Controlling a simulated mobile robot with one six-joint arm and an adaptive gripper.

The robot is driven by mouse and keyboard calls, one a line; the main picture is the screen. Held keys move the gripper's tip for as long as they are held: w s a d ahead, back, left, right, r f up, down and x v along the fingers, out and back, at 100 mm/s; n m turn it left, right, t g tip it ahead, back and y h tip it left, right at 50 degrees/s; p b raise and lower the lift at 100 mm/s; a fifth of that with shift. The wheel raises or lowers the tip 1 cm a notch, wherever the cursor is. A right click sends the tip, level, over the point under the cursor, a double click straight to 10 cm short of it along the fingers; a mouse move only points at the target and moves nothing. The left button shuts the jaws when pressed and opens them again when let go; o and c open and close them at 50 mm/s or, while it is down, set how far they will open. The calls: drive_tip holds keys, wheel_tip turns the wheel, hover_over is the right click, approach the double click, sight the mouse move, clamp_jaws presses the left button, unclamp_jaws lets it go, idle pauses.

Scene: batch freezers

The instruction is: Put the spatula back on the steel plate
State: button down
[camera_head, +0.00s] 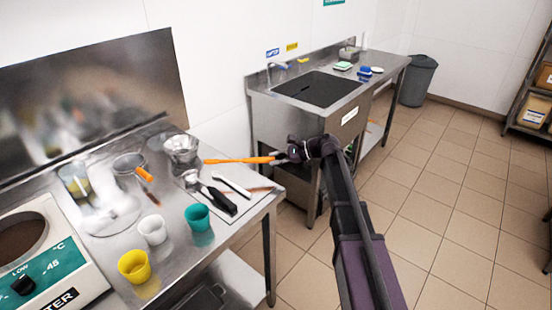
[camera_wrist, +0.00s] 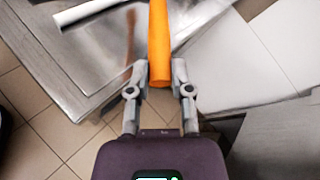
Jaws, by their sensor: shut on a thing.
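My gripper (camera_head: 281,158) is shut on the orange handle of the spatula (camera_head: 235,160). The handle also shows in the wrist view (camera_wrist: 159,42), between my fingertips (camera_wrist: 160,78). The spatula is held roughly level over the right end of the steel worktop (camera_head: 177,262), pointing left toward the metal bowls. Its far end is hard to make out. A brownish reflection of it shows on the steel below.
A black-handled tool (camera_head: 217,199) and a white-handled tool (camera_head: 232,186) lie below the spatula. Green (camera_head: 198,217), white (camera_head: 152,230) and yellow (camera_head: 134,266) cups stand in front. Metal bowls (camera_head: 181,149) are behind. A sink unit (camera_head: 315,92) stands farther back; the floor right is clear.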

drive_tip(key=shift+n+t, duration=0.3)
drive_tip(key=shift+n, duration=0.1)
drive_tip(key=shift+s+a+f+b, duration=0.15)
drive_tip(key=shift+f+b, duration=0.85)
drive_tip(key=shift+f, duration=0.15)
drive_tip(key=shift+s+a+f+b, duration=0.1)
drive_tip(key=shift+f+b, duration=0.9)
drive_tip(key=shift+f, duration=0.15)
drive_tip(key=shift+f, duration=0.1)
drive_tip(key=shift+c, duration=2.2)
unclamp_jaws()
drive_tip(key=shift+m+g, duration=0.7)
drive_tip(key=r+p, duration=0.2)
drive_tip(key=r, duration=0.1)
drive_tip(key=r+p, duration=0.2)
drive_tip(key=p, duration=0.1)
drive_tip(key=w+r+p, duration=0.1)
drive_tip(key=r+p, duration=0.2)
drive_tip(key=shift+d+r, duration=0.35)
drive_tip(key=shift+d, duration=0.05)
